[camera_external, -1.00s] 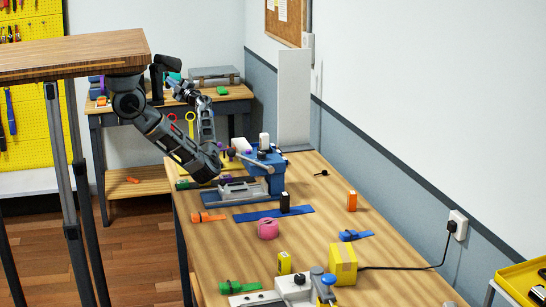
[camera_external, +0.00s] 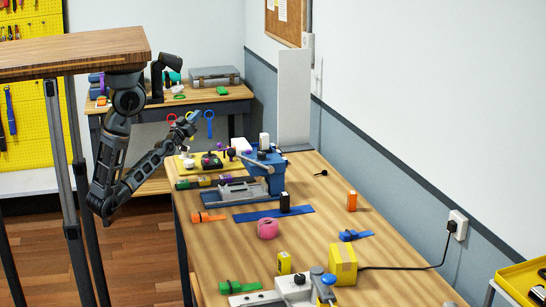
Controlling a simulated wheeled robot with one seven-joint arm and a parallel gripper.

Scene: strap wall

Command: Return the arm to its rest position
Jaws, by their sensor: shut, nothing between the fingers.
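My arm hangs from the underside of a wooden overhead shelf at the left. It is folded, with its elbow low beside the workbench and its forearm slanting up to the right. My gripper (camera_external: 188,122) is at the upper end of the forearm, in front of the back table and above the far left end of the workbench (camera_external: 220,240). It is small in this view, and its fingers look shut with nothing held.
A blue vise (camera_external: 270,172), a blue strap (camera_external: 262,214), an orange strap (camera_external: 208,217), a pink roll (camera_external: 267,229) and a yellow box (camera_external: 343,264) lie on the workbench. The back table (camera_external: 222,97) holds a grey case (camera_external: 214,75). Metal posts stand left of my arm.

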